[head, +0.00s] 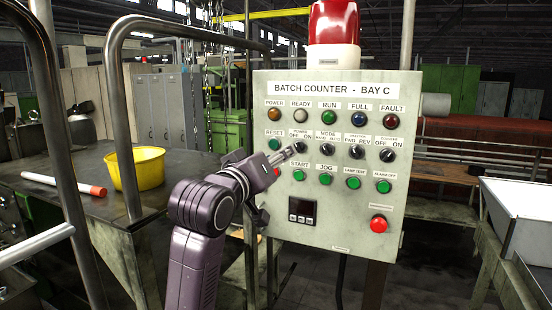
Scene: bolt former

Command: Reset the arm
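My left arm (196,245) rises from the bottom left of the head view. Its gripper (287,154) points right at the control panel (340,225), with its fingers close together and nothing seen between them. The fingertips are at or just in front of the black power switch (300,147), below and right of the green reset button (274,144). Whether they touch the panel cannot be told. The gripper partly covers a red button (277,171) at the left of the lower row. My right gripper is not in view.
The panel also has a mode switch (328,146), green start button (298,175) and large red button (378,225). A red beacon (333,22) stands on top. A yellow bucket (136,168) sits on the left bench behind metal rails (117,110). A white bin (520,215) is at right.

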